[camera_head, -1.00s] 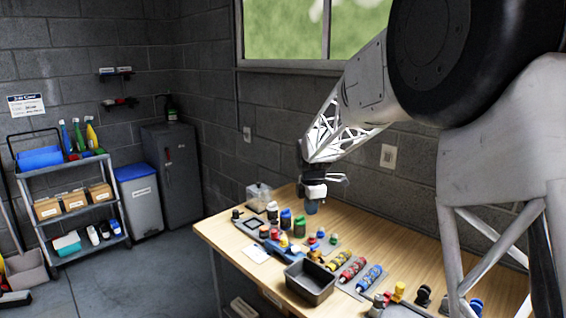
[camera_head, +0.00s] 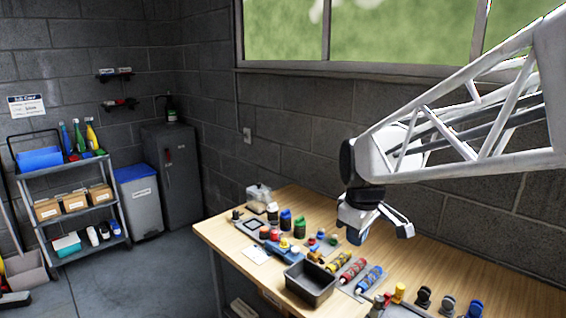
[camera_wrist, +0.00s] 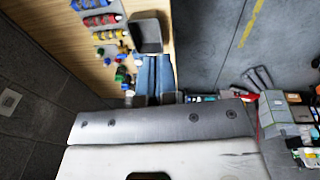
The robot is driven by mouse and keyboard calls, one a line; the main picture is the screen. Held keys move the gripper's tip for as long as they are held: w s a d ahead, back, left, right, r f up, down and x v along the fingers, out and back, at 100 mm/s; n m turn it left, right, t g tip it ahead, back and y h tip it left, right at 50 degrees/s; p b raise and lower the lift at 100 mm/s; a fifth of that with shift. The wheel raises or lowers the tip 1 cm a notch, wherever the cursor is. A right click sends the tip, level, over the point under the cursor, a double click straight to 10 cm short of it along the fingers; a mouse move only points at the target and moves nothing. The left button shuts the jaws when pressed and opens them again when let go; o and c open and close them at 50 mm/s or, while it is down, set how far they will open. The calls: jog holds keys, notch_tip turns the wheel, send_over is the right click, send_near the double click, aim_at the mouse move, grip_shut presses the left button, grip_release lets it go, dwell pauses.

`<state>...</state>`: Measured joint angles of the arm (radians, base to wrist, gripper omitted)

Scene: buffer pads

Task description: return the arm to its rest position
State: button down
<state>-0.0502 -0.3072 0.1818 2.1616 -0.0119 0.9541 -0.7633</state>
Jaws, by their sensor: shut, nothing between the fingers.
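My gripper (camera_head: 355,237) hangs above the back of the wooden workbench (camera_head: 440,262), in the air and apart from everything on it. Its jaws are shut with nothing between them. My pale lattice arm link reaches in from the right edge of the head view and ends at the dark wrist joint. In the wrist view, the workbench (camera_wrist: 60,50) shows at the upper left, and a large pale part of my arm fills the bottom.
A black bin (camera_head: 312,283) stands at the bench's front edge. Small bottles and coloured parts lie left of it, coloured cylinders (camera_head: 351,270) right of it. A window (camera_head: 400,40) and block wall stand behind. A shelf cart (camera_head: 75,195) and grey-blue waste bin (camera_head: 140,203) stand left.

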jog(key=s+d+f+m, duration=0.1)
jog(key=s+m, duration=0.3)
jog(key=s, duration=0.6)
jog(key=s+d+f+m, duration=0.1)
jog(key=s+m, duration=0.4)
jog(key=s, duration=0.6)
jog(key=shift+s+d+f+m+t, duration=0.3)
jog(key=shift+d+f+t, duration=0.1)
jog(key=shift+f, duration=0.45)
jog(key=shift+w, duration=0.1)
